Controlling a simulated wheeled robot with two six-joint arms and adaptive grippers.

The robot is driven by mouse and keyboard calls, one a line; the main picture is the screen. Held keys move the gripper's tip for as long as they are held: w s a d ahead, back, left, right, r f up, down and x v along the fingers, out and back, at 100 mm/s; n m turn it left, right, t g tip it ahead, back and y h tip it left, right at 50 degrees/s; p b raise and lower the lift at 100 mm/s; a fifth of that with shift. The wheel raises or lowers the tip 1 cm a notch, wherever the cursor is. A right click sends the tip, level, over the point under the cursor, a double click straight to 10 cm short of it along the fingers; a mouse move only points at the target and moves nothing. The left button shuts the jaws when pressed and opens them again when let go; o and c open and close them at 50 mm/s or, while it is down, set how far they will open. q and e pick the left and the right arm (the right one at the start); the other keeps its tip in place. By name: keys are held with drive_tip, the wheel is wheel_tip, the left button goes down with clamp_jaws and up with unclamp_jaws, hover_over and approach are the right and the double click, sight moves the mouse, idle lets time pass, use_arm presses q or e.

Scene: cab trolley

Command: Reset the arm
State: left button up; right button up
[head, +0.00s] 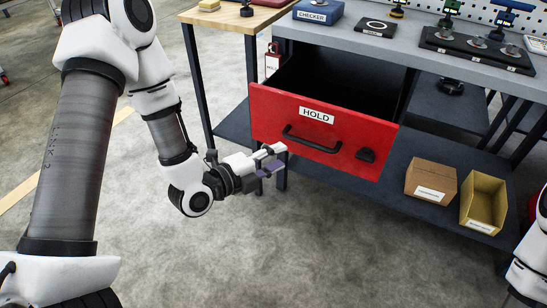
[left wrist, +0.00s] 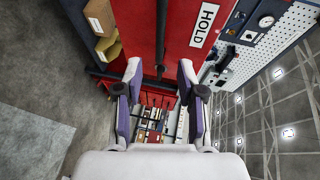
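My left gripper (head: 272,160) is in front of the red drawer (head: 268,110), just left of and below its dark handle (head: 311,139). In the left wrist view the two fingers of the gripper (left wrist: 159,75) stand apart with nothing held between them. The drawer front (left wrist: 185,20) and part of the dark handle (left wrist: 161,40) lie beyond the fingertips there. The drawer is pulled out and marked HOLD; its visible interior is dark. Part of my right arm shows at the right edge of the head view, but its gripper is out of view.
The grey bench top (head: 400,45) bears a blue CHECKER box (head: 318,12) and a black fixture tray (head: 475,50). A brown box (head: 431,180) and a yellow bin (head: 483,200) stand on the lower shelf (head: 395,200). The floor (head: 290,255) in front is clear.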

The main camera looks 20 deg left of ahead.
use_arm(q)
drive_tip(key=shift+s+r, duration=0.1)
drive_tip(key=shift+s, duration=0.2)
drive_tip(key=shift+a, duration=0.1)
drive_tip(key=s+d+f+n+g+y, duration=0.1)
drive_tip(key=s+f+g, duration=0.3)
drive_tip(key=f, duration=0.5)
drive_tip(key=s+d+f+n+g+y, duration=0.1)
drive_tip(key=s+d+f+g, duration=0.15)
drive_tip(key=s+f, duration=0.45)
drive_tip(key=s+a+f+n+g+y, duration=0.2)
drive_tip(key=s+a+f+n+g, duration=0.15)
drive_tip(key=s+f+n, duration=0.45)
drive_tip(key=s+a+f+n+g+y, duration=0.3)
drive_tip(key=s+f+n+g, duration=0.15)
drive_tip(key=n, duration=0.65)
wheel_tip(320, 180, up, 18)
drive_tip(key=s+n+p, duration=0.1)
drive_tip(key=p, duration=1.6)
drive_tip(key=shift+r+p, duration=0.15)
drive_tip(key=shift+p, duration=0.15)
